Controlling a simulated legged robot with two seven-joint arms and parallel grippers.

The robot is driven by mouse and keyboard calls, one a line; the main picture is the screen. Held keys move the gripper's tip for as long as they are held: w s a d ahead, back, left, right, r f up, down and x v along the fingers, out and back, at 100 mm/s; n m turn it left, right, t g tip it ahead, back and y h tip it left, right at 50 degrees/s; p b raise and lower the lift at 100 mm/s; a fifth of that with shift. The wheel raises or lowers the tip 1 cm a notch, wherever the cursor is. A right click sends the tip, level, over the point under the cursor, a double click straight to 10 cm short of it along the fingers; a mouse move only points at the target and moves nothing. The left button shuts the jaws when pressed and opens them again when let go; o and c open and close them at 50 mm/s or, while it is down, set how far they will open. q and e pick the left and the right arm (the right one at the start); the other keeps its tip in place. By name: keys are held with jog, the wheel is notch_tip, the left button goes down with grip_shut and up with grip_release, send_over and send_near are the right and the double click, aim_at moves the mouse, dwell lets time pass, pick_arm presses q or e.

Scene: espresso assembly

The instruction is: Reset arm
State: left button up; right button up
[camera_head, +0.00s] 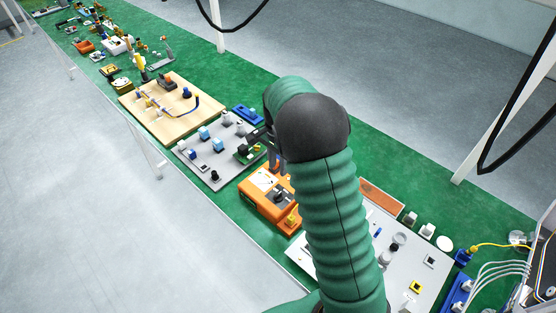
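My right arm, green and ribbed with a black rounded joint, rises from the bottom centre of the head view and bends over the bench. My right gripper (266,150) is dark and partly hidden behind that joint. It shows above the gap between the grey board and an orange device. I cannot tell whether its fingers are open or shut, or whether it touches anything. My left gripper is not in view.
A long green bench (240,83) holds a wooden board (172,127), a grey board (198,173), an orange device (257,203) and a pale board (407,282). White cables (488,272) and a yellow cable lie at the right. Dark cables hang above.

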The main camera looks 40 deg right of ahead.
notch_tip(320, 180, up, 2)
jog(key=shift+w+r, duration=0.1)
jog(key=shift+r, duration=0.1)
